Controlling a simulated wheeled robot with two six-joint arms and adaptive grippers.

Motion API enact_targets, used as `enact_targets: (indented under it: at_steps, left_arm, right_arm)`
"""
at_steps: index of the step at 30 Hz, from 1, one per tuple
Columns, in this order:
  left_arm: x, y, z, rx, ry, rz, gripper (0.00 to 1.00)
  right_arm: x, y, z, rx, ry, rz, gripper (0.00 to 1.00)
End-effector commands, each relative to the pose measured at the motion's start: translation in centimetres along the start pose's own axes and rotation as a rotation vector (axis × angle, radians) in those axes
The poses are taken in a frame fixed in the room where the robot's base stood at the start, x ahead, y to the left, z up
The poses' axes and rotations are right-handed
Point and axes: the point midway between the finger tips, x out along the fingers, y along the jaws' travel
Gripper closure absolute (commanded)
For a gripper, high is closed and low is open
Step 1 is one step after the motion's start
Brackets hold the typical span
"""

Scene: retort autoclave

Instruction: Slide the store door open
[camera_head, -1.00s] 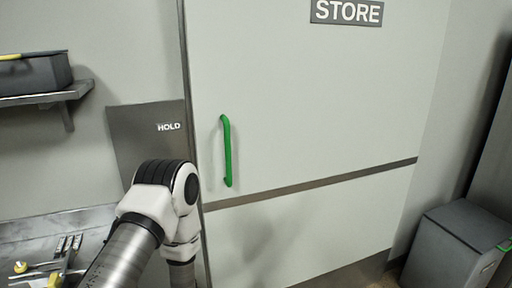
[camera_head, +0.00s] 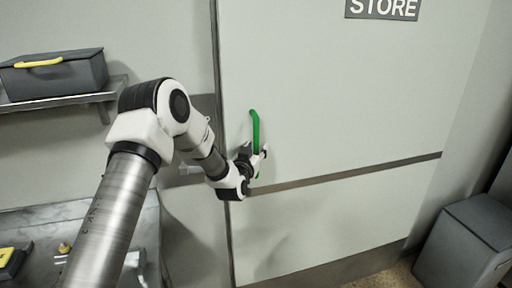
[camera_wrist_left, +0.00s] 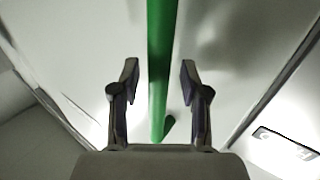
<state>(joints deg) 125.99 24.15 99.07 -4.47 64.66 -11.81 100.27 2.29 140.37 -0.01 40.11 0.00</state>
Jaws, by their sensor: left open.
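The store door (camera_head: 340,110) is a large pale panel with a grey strip across it and a STORE sign (camera_head: 383,8) at the top. It stands against the frame at its left edge. Its green vertical bar handle (camera_head: 255,130) is near that left edge. My left gripper (camera_head: 257,158) is at the lower part of the handle, partly hidden by its own wrist. In the left wrist view the open fingers (camera_wrist_left: 160,85) stand on either side of the green handle (camera_wrist_left: 160,60), with gaps on both sides. My right gripper is not in view.
A shelf (camera_head: 60,100) at the left holds a dark case (camera_head: 55,75) with a yellow handle. A bench (camera_head: 40,225) with some tools lies below it. A grey bin (camera_head: 465,240) stands on the floor at the right.

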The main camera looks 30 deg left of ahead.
Motion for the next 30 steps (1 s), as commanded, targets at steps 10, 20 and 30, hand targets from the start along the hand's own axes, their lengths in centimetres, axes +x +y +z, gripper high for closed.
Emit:
enact_targets:
  at_steps: [10, 20, 30]
  left_arm:
    - [0.0, 0.0, 0.1, 0.000, -0.001, 0.000, 1.00]
    - [0.2, 0.4, 0.2, 0.001, 0.000, 0.001, 1.00]
    - [3.3, 5.3, 0.2, 0.004, 0.009, 0.008, 1.00]
  right_arm:
    - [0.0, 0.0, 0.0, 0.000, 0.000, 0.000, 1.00]
    - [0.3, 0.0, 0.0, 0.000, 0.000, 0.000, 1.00]
    - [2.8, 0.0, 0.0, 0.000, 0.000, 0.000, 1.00]
